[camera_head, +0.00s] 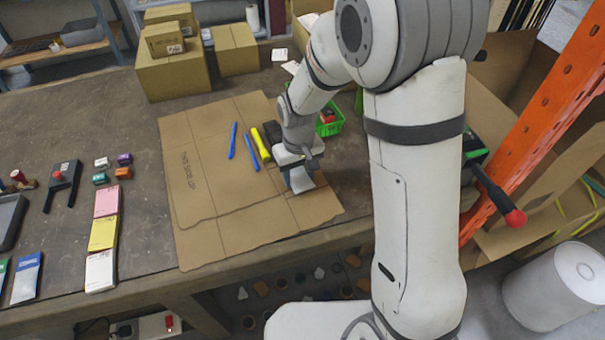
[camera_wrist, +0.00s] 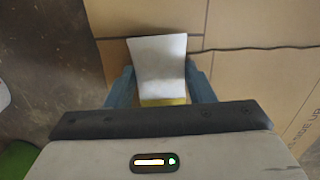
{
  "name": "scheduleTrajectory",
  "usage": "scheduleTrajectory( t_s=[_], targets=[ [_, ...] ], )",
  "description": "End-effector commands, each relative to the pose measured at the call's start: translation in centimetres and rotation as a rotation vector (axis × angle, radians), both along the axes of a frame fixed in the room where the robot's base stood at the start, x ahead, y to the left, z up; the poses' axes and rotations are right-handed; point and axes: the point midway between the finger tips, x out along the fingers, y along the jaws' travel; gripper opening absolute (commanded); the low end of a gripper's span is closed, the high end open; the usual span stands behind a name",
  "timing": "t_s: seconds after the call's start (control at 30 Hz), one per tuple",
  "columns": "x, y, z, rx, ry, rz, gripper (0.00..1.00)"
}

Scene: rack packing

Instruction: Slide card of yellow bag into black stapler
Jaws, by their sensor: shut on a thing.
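My gripper (camera_head: 299,165) points down over the right part of the flattened cardboard and is shut on the yellow bag. In the wrist view the bag's yellow part (camera_wrist: 162,102) shows between the fingers (camera_wrist: 161,88), and its white card (camera_wrist: 158,58) sticks out past the fingertips. The card (camera_head: 301,183) also shows below my gripper in the head view. A black device with a red knob and two prongs (camera_head: 64,173), perhaps the black stapler, stands at the left of the table, well apart from the card. A dark object (camera_head: 272,132) is partly hidden behind my arm.
Blue pens (camera_head: 233,141) and a yellow marker (camera_head: 260,145) lie on the cardboard (camera_head: 215,215). A green bin (camera_head: 331,124) stands behind my wrist. Pink, yellow and white pads (camera_head: 103,233) lie left. Boxes (camera_head: 172,72) stand at the back. An orange post (camera_head: 535,115) rises right.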

Motion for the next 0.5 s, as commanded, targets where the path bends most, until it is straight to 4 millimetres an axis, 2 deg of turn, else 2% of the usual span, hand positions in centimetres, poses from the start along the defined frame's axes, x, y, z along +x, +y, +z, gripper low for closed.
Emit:
scheduleTrajectory(
  t_s=[0.2,0.23,0.5],
  targets=[
    [0.02,0.04,0.01,0.000,-0.001,0.001,0.26],
    [0.02,0.04,0.01,0.000,-0.001,0.001,0.51],
    [0.00,0.07,0.02,0.000,-0.001,0.001,0.73]
  ],
)
